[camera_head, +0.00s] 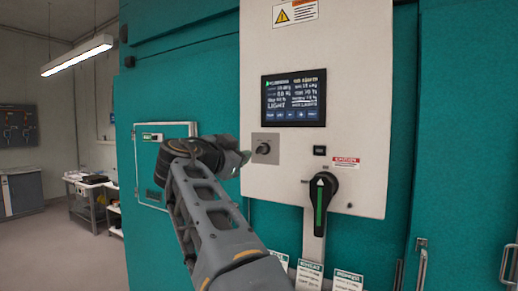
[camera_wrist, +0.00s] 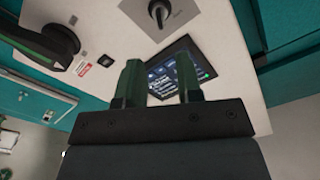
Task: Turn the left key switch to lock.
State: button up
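The key switch (camera_head: 263,149) is a small dark knob on a grey square plate (camera_head: 267,138), left of centre on the white control panel (camera_head: 350,90) and below its screen. In the head view my gripper (camera_head: 244,157) is just left of the switch, mostly hidden by my wrist. Contact with the switch is not visible.
A large black rotary handle (camera_head: 322,190) with a green stripe sits lower right of the switch. A small black square (camera_head: 319,150) and a red-white caution label (camera_head: 346,162) are nearby. The display (camera_head: 293,98) is above. Teal chamber doors surround the panel; floor at left is open.

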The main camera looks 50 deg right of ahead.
aim_at(257, 150)
jog(key=p+x, duration=0.4)
jog(key=x, duration=0.7)
jog(key=c, duration=0.6)
